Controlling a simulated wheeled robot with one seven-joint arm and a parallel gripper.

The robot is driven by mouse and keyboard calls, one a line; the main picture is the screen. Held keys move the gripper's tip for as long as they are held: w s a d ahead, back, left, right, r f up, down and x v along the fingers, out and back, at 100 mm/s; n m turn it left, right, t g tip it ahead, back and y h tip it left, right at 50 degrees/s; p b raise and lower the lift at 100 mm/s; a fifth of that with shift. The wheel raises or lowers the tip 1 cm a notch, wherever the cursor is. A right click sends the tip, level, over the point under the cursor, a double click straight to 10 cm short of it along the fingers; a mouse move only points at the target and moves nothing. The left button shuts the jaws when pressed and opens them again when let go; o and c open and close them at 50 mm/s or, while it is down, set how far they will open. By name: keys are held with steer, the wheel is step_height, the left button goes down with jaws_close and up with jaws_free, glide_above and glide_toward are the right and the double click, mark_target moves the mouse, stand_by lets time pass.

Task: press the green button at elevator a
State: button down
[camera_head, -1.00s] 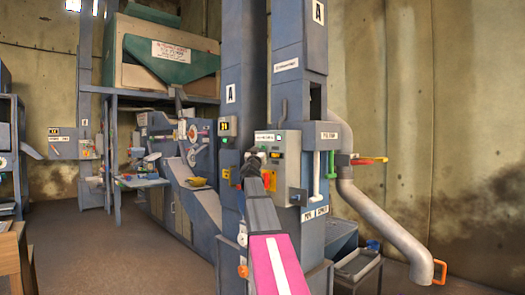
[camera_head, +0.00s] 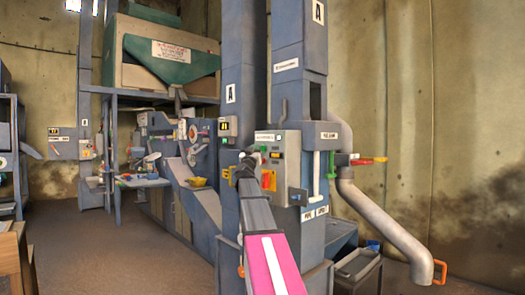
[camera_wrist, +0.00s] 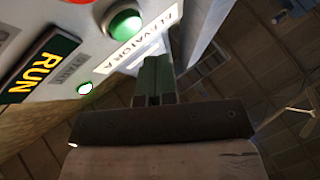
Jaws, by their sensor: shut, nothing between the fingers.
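The elevator A control box (camera_head: 285,165) is grey and fixed to the blue tower (camera_head: 299,60) marked A. My gripper (camera_head: 250,155) is in front of the left part of the box, and my arm hides some of its face. A smaller green lamp (camera_wrist: 84,88) is further left.
A yellow-on-black RUN sign (camera_wrist: 38,65) is left of the button. A red-and-yellow switch (camera_head: 268,180) is low on the box. A grey pipe (camera_head: 385,220) with an orange handle slopes down at the right. Open floor lies at the left.

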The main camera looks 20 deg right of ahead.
steer(key=a, duration=0.1)
steer(key=s+a, duration=0.1)
steer(key=a, duration=0.1)
steer(key=shift+s+a, duration=0.15)
steer(key=shift+a, duration=0.05)
stand_by(0.7)
steer(key=a+f+n+g+y, duration=0.1)
steer(key=a+f+n+y, duration=0.3)
steer(key=f, duration=0.6)
steer(key=w+a+f+n+y, duration=0.1)
steer(key=a+f+n+y, duration=0.1)
steer(key=a+f+y, duration=0.6)
steer(key=a+f+n+g+y, duration=0.1)
steer(key=f+n+y, duration=0.2)
steer(key=f, duration=0.9)
steer(key=s+a+f+g+y, duration=0.1)
steer(key=s+a+f+g, duration=0.25)
steer(key=f, duration=0.55)
steer(key=s+a+f+g+y, duration=0.1)
steer(key=s+a+f+g, duration=0.25)
steer(key=f, duration=0.65)
steer(key=s+a+f+g, duration=0.1)
steer(key=s+f+g, duration=0.4)
steer(key=s+f, duration=0.5)
steer(key=s+f+m+g+h, duration=0.1)
steer(key=s+f+g, duration=0.4)
steer(key=s+f, duration=0.6)
steer(key=s, duration=0.5)
steer(key=shift+s+a+g, duration=0.3)
steer(key=shift+s+a, duration=0.05)
